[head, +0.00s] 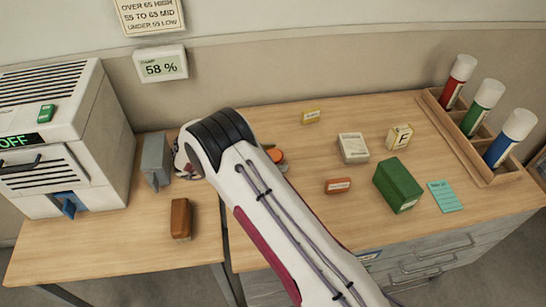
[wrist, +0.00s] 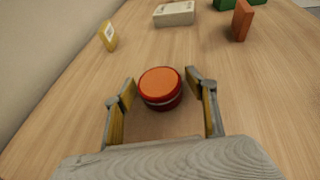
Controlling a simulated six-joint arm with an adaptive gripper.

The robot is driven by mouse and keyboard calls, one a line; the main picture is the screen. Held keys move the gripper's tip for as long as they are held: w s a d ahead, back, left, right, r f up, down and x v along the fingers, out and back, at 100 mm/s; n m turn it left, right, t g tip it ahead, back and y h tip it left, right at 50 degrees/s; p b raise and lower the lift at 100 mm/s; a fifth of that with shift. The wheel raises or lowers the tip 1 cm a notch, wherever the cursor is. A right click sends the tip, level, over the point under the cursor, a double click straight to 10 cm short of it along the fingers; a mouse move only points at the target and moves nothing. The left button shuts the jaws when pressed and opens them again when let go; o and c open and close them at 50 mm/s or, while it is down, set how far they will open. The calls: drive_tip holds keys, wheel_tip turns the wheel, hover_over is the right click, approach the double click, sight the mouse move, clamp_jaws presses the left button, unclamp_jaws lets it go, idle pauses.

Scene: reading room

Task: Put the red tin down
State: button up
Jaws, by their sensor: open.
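The red tin (wrist: 160,92) is short and round with an orange lid. It stands upright on the wooden table top (wrist: 65,125). In the head view the red tin (head: 277,156) shows only in part beside my arm, which covers the rest. My gripper (wrist: 161,80) is open in the wrist view, with one finger on each side of the tin's near part. Gaps show between the fingers and the tin.
A yellow card block (head: 311,117), a whitish box (head: 353,148), an orange-red block (head: 338,186) and a green box (head: 398,185) stand to the right. A grey block (head: 156,160) and a brown block (head: 181,219) stand left. Bare wood surrounds the tin.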

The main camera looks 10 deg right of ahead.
drive_tip(key=shift+r, duration=0.1)
drive_tip(key=v, duration=1.2)
idle(0.7)
